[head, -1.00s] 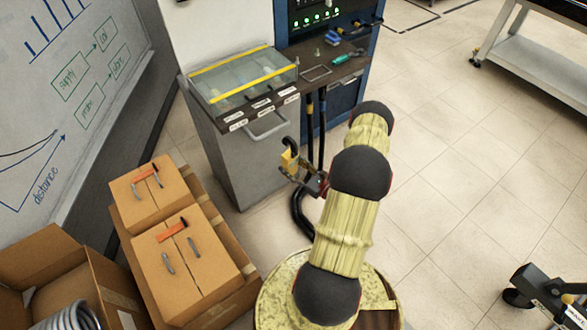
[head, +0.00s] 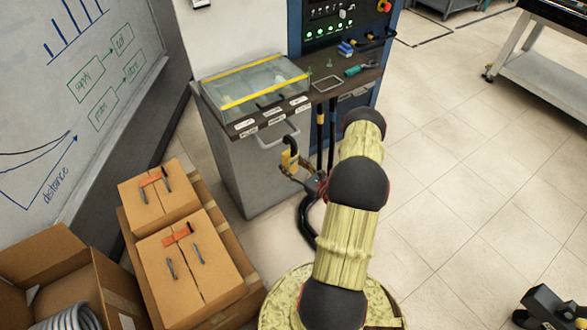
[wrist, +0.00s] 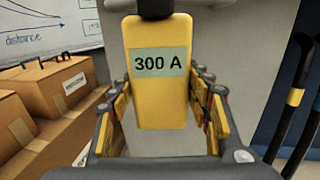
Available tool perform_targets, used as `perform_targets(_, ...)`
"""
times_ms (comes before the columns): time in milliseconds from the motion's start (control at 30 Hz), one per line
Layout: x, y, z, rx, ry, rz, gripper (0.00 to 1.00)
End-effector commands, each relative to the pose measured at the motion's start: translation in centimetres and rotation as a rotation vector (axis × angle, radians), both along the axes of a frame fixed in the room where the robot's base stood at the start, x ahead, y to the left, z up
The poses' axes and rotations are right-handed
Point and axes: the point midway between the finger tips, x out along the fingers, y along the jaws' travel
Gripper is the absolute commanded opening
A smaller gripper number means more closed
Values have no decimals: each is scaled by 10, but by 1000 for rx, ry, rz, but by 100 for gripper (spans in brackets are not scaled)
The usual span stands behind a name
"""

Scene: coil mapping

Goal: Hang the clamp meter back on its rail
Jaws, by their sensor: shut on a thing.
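The clamp meter is yellow with a dark upper end; in the wrist view its body (wrist: 160,95) faces me with a "300 A" label. My gripper (wrist: 165,125) is shut on it, with a finger on each side. In the head view the meter (head: 288,155) stands roughly upright in my gripper (head: 303,175), in front of the grey cabinet and below the bench's front edge. The top of the meter is cut off in the wrist view. I cannot make out the rail for certain; a labelled front edge (head: 273,122) runs along the bench.
A grey bar handle (head: 280,138) juts from the cabinet (head: 240,170) close to the meter. Dark cables (head: 332,130) hang to its right. A clear yellow-striped case (head: 250,82) lies on the bench. Cardboard boxes (head: 190,262) stand at left; open floor (head: 470,190) lies right.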

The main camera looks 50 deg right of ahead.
Motion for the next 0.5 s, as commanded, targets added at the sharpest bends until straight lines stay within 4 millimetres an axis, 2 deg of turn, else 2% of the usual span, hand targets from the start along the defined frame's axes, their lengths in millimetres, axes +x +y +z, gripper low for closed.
perform_targets(500, 32, -10, 0, -1, -1, 2, 15)
